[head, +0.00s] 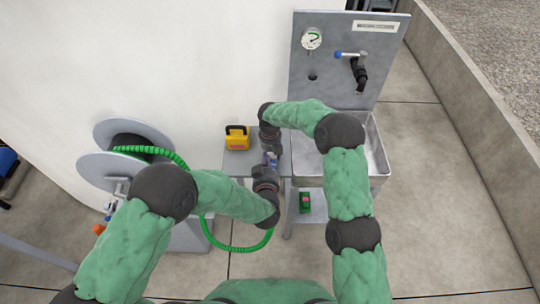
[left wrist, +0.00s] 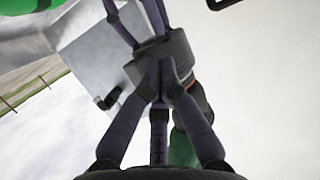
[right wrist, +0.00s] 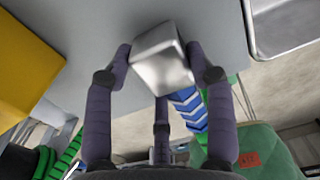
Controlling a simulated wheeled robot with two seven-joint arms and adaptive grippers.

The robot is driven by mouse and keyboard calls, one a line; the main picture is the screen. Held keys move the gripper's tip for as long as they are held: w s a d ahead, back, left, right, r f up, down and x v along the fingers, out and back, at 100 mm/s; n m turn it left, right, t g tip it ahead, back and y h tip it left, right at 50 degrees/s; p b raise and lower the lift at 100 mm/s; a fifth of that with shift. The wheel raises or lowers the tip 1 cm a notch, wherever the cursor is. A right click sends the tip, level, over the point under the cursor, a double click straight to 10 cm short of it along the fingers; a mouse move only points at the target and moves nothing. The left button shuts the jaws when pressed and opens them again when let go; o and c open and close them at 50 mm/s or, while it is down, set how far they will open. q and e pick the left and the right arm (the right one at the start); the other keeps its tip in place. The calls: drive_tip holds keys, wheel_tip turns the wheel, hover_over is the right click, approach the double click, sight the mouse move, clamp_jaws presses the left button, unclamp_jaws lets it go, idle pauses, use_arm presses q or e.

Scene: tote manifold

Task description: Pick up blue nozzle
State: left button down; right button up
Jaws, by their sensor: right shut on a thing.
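The blue nozzle shows as a small blue piece (head: 270,160) between my two grippers in the head view. In the right wrist view its ribbed blue part (right wrist: 188,108) shows behind the fingers, below a silver block that seems joined to it. My right gripper (right wrist: 165,60) is shut with its fingers on either side of that silver block. My left gripper (left wrist: 160,70) has its fingertips drawn together, with no object clearly between them. Its tips are close to the dark fingers and palm of my right gripper. The exact contact is hidden in the head view.
A yellow box (head: 237,138) stands on the grey table (head: 237,164). The sink basin (head: 372,155) with a gauge panel (head: 345,70) is at right. A hose reel (head: 128,140) with a green hose (head: 240,248) is at left. A green object (head: 305,202) sits on the lower shelf.

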use_arm(q)
drive_tip(key=shift+r, duration=0.45)
use_arm(e)
drive_tip(key=shift+f, duration=0.1)
use_arm(q)
drive_tip(key=v, duration=1.2)
use_arm(e)
drive_tip(key=shift+s, duration=0.1)
